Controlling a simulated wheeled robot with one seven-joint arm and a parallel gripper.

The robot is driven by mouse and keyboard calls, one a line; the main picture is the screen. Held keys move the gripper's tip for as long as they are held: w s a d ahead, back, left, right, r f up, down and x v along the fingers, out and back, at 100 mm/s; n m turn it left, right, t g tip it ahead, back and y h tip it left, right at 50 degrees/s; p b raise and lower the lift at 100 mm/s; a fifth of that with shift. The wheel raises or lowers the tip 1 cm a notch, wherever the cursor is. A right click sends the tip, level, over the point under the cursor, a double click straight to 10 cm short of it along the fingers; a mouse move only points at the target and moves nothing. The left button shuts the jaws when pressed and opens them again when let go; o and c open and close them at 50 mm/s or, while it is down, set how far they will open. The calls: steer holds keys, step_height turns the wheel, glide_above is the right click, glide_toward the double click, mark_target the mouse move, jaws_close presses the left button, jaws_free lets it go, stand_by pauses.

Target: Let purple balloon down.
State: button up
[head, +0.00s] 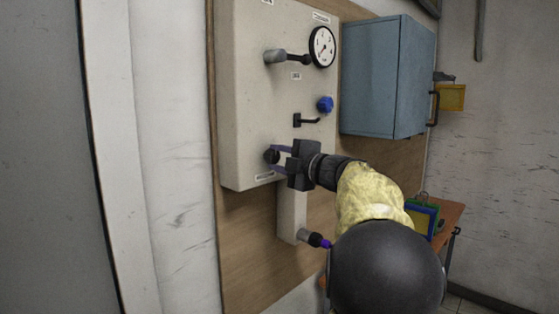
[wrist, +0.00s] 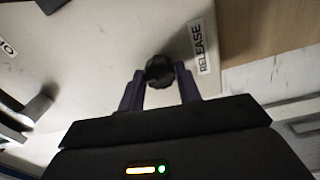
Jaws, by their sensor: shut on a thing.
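My gripper (head: 279,158) is shut on a dark round release knob (wrist: 159,71) low on the front of the pale control panel (head: 262,110). In the wrist view its two purple fingers (wrist: 160,88) touch the knob from both sides, beside a label reading RELEASE (wrist: 202,47). In the head view the knob (head: 270,156) shows at the fingertips. A small purple piece (head: 326,244) sits at the end of a dark nozzle below the panel; I see no inflated balloon, and my arm hides part of that area.
Above on the panel are a round gauge (head: 322,47), a blue knob (head: 325,104) and a black lever (head: 307,121). A blue-grey cabinet (head: 385,75) hangs to the right. A wooden table (head: 449,214) with coloured frames stands at the lower right. Bare wall lies left.

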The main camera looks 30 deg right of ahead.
steer(key=shift+f, duration=0.1)
steer(key=o, duration=1)
steer(key=shift+s, duration=0.1)
steer(key=b+v, duration=0.4)
steer(key=v, duration=1.3)
steer(key=shift+f, duration=0.1)
